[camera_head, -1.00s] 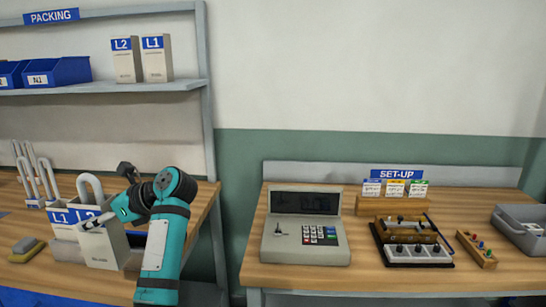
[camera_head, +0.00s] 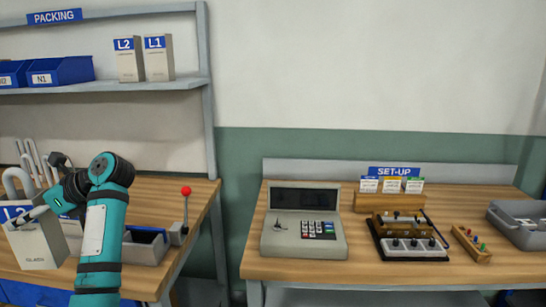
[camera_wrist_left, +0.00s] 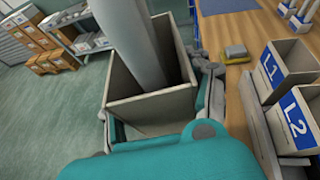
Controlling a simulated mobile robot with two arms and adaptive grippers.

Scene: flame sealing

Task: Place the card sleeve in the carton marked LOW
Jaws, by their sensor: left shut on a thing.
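The card sleeve (camera_head: 40,245) is a tall grey open-topped box with a blue L2 label, at the left edge in the head view. A thick white U-shaped tube (camera_head: 14,182) stands up out of it. My left gripper (camera_head: 36,213) is shut on the sleeve near its top. In the left wrist view the sleeve (camera_wrist_left: 152,110) fills the middle, with the tube (camera_wrist_left: 128,35) inside. I cannot tell how far its base is from the bench. My right gripper is out of view. I see no carton marked LOW; lettering on the brown cartons (camera_wrist_left: 50,62) is unreadable.
Sleeves L1 (camera_wrist_left: 275,72) and L2 (camera_wrist_left: 300,118) stand in a holder beside the held sleeve. A grey tray (camera_head: 150,250) and red-knobbed lever (camera_head: 186,215) are right of my arm. A yellow-grey block (camera_wrist_left: 235,52) lies on the bench.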

